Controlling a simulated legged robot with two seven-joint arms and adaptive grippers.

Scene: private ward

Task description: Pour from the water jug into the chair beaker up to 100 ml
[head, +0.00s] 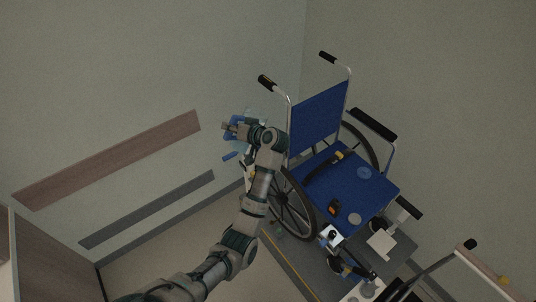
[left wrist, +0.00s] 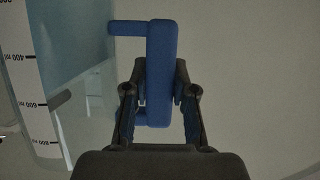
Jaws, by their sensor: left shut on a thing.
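The water jug (left wrist: 25,80) is at the left edge of the left wrist view, clear with a white millilitre scale and bluish water inside. Its blue handle (left wrist: 160,50) lies between the fingers of my left gripper (left wrist: 160,105), which is shut on it. In the head view the left gripper (head: 232,128) is left of the wheelchair back, with the pale, clear jug (head: 252,114) partly hidden behind my wrist. A small round clear-blue vessel (head: 364,172) on the wheelchair seat may be the chair beaker; its markings and level are unreadable. My right gripper cannot be made out.
The blue wheelchair (head: 318,115) stands near the room corner, its push handles and armrests rising around the seat. A grey disc (head: 354,219) and a dark and orange item (head: 334,207) lie on the seat front. A wall rail (head: 110,160) is at left.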

